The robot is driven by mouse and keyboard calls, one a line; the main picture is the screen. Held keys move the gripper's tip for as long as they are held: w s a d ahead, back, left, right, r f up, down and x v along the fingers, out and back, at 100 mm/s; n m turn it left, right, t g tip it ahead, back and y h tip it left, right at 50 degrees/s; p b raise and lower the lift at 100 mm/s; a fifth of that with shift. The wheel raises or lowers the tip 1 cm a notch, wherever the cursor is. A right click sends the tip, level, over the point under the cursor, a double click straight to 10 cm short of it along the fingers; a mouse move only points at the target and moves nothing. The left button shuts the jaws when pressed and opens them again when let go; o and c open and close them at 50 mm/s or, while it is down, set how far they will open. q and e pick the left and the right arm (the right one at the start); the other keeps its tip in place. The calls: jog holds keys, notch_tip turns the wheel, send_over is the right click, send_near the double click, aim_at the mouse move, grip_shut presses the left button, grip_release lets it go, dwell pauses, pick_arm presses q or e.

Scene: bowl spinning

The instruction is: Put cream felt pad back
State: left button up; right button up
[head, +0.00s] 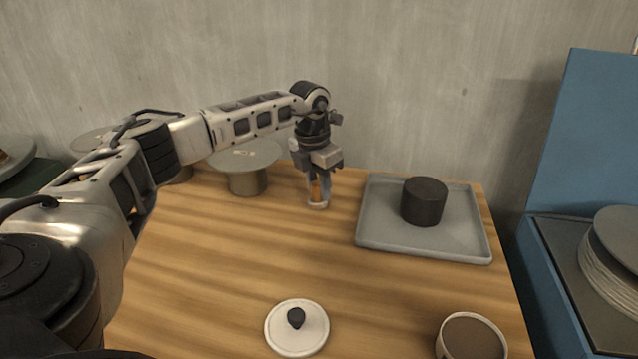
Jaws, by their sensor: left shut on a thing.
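My left gripper (318,193) points down over the back middle of the wooden table. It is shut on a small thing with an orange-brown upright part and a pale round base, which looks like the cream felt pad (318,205). The fingers hide part of it. Its base is at or close above the table top; I cannot tell whether it touches. My right gripper is not in view.
A grey tray (375,240) bearing a dark cylinder (424,202) is right of the gripper. A round grey-green stand (248,182) is close on its left. A white disc with a dark knob (283,337) and a cup (470,338) are in front. The table's middle (240,255) is clear.

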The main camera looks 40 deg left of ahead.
aim_at(315, 185)
pick_arm(q)
jog(key=o, duration=0.9)
jog(key=shift+f, duration=0.1)
jog(key=r, duration=0.4)
jog(key=s+r, duration=0.1)
jog(key=r, duration=0.7)
jog(key=shift+s+r+p, duration=0.15)
jog(key=shift+s+p, duration=0.05)
jog(key=shift+p, duration=0.2)
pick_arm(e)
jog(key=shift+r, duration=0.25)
